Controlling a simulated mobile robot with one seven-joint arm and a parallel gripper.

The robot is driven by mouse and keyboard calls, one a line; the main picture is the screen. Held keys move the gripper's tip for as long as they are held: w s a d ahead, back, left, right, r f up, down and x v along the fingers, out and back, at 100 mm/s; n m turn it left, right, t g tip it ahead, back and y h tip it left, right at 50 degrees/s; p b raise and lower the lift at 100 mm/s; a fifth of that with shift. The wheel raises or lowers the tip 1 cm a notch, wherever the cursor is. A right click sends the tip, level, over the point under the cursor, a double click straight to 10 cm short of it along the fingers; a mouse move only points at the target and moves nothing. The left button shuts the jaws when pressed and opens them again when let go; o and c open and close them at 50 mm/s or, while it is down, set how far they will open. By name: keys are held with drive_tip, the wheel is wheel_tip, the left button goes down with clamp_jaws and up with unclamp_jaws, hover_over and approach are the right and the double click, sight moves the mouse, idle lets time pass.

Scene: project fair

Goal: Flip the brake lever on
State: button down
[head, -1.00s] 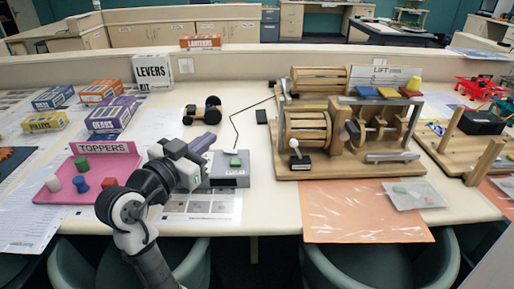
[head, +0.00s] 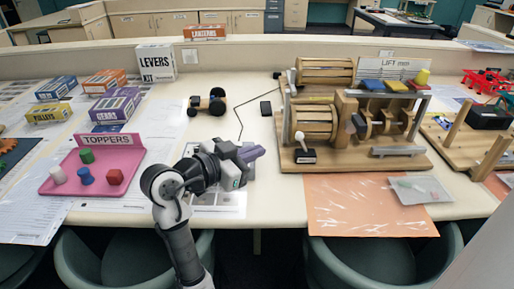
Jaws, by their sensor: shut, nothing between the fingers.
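The brake lever (head: 300,141) is a short stick with a white knob on a small black base (head: 305,157). It stands at the front left corner of the wooden drum machine (head: 340,115), with its knob up and leaning slightly left. No on or off marking is legible. My gripper (head: 256,152) is shut and empty, with its purple-grey fingers pointing right. In the picture it is left of the lever, with a gap between them.
A pink toppers tray (head: 72,191) with several coloured pegs lies at left. A small wheeled cart (head: 208,103) and a dark block (head: 266,108) stand behind my gripper. An orange sheet (head: 350,207) and a clear packet (head: 419,189) lie in front of the machine.

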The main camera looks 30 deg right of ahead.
sight(297, 137)
drive_tip(key=p+x, duration=0.3)
drive_tip(key=x, duration=0.7)
drive_tip(key=shift+w+d+f, duration=0.1)
drive_tip(key=shift+d+f, duration=0.05)
drive_tip(key=shift+d, duration=0.5)
drive_tip(key=shift+w, duration=0.1)
drive_tip(key=shift+s+d+r+y, duration=0.1)
drive_tip(key=shift+s+r+y, duration=0.1)
drive_tip(key=shift+y, duration=0.1)
